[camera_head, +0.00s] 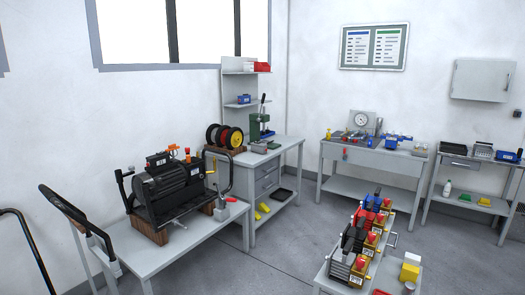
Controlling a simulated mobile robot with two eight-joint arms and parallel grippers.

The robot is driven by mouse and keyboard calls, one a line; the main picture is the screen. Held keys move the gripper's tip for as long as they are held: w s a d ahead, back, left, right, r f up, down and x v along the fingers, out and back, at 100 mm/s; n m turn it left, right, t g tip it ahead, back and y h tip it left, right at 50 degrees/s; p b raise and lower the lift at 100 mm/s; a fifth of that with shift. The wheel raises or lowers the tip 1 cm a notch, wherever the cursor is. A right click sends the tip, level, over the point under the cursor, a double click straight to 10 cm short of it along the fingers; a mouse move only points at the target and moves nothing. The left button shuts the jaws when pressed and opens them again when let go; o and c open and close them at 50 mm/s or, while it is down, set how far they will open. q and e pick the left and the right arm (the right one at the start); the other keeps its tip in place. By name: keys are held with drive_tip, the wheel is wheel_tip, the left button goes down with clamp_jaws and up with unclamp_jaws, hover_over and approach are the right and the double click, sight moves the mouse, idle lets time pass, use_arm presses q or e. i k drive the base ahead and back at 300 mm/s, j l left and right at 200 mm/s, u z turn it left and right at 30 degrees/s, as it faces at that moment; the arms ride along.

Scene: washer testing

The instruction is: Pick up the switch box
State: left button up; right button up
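A small grey box with a red part on top (223,211) stands at the right end of the near workbench (190,240), beside the black motor-like machine (170,188). It looks most like the switch box, but it is too small to be sure. A dark curved cable or handle rises just behind it. Neither of my grippers shows in the head view.
A cart handle (62,203) stands at the left. A low table with several small motors (365,240) is at the lower right. Benches with tools (375,150) line the back wall. Grey floor (285,250) lies open between the tables.

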sight(256, 147)
drive_tip(key=i+j+u, duration=0.15)
drive_tip(key=i+u, duration=0.15)
drive_tip(key=i, duration=0.5)
drive_tip(key=i+u, duration=0.35)
drive_tip(key=i, duration=0.4)
drive_tip(key=i+z, duration=0.45)
drive_tip(key=i, duration=0.25)
drive_tip(key=i+j+z, duration=0.1)
drive_tip(key=i+z, duration=0.4)
drive_tip(key=i, duration=0.25)
drive_tip(key=i+l, duration=0.15)
drive_tip(key=i, duration=0.2)
drive_tip(key=i+l, duration=0.15)
drive_tip(key=i, duration=0.2)
drive_tip(key=i+l+u, duration=0.1)
drive_tip(key=i, duration=0.25)
drive_tip(key=u, duration=0.5)
drive_tip(key=i+l+u, duration=0.15)
drive_tip(key=u, duration=0.2)
drive_tip(key=i+l+u, duration=0.15)
drive_tip(key=l+u, duration=0.15)
drive_tip(key=i+l+u, duration=0.1)
drive_tip(key=l+u, duration=0.25)
drive_tip(key=i+l+u, duration=0.2)
drive_tip(key=l, duration=0.35)
drive_tip(key=l+u, duration=0.2)
drive_tip(key=l, duration=0.35)
drive_tip(key=k, duration=0.05)
